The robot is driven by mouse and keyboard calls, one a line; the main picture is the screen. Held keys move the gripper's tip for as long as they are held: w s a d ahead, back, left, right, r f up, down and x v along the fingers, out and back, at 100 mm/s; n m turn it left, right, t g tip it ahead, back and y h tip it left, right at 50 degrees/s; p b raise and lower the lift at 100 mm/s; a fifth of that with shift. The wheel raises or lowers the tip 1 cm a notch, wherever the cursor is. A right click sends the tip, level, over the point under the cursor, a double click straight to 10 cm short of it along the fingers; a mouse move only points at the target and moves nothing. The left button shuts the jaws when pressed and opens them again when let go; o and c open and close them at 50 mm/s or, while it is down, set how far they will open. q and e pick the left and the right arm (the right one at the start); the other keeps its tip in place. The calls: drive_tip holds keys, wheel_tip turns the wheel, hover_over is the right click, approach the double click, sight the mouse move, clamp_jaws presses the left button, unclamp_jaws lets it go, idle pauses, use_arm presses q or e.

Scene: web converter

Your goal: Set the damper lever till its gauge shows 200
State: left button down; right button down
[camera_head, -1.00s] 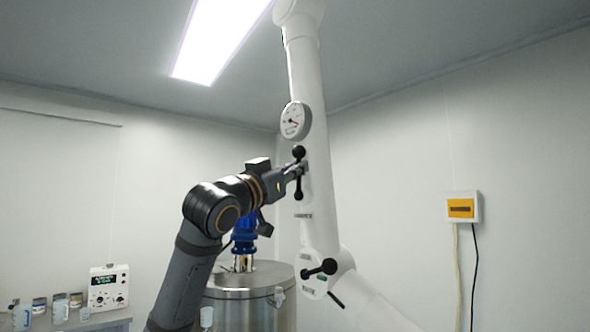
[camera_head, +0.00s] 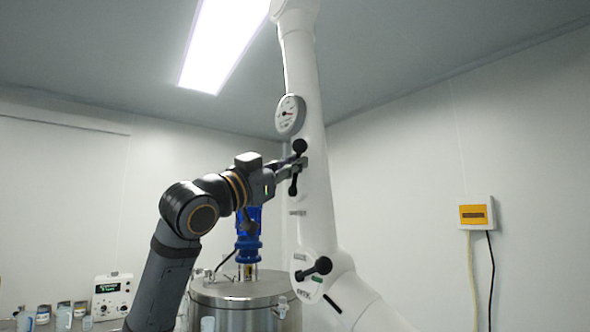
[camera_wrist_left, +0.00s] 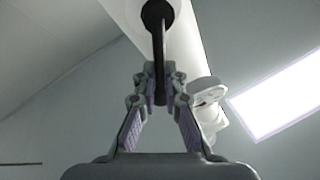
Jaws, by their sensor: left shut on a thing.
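The damper lever (camera_head: 294,185) is a black bar with round knobs on the white duct (camera_head: 312,150). It stands nearly upright, its top knob leaning a little right. My left gripper (camera_head: 296,166) is shut on the lever's bar; in the left wrist view the fingers (camera_wrist_left: 160,85) close around the bar (camera_wrist_left: 161,60) just beyond its knob. The round gauge (camera_head: 290,115) sits on the duct above the lever. Its needle shows, but the numbers are too small to read. The gauge also shows from below in the left wrist view (camera_wrist_left: 207,92). My right gripper is not seen.
A second black-knobbed lever (camera_head: 314,269) sits lower on the duct. A steel tank (camera_head: 240,300) with a blue fitting (camera_head: 248,245) stands behind my arm. A yellow-fronted box (camera_head: 476,213) hangs on the right wall. Instruments (camera_head: 113,295) stand at lower left.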

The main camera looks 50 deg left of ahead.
use_arm(q)
drive_tip(key=c, duration=1.7)
unclamp_jaws()
drive_tip(key=shift+o, duration=1.2)
drive_tip(key=shift+s, duration=0.15)
drive_tip(key=shift+o, duration=0.2)
drive_tip(key=shift+d, duration=0.1)
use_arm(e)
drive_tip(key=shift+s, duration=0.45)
use_arm(q)
drive_tip(key=shift+r, duration=0.1)
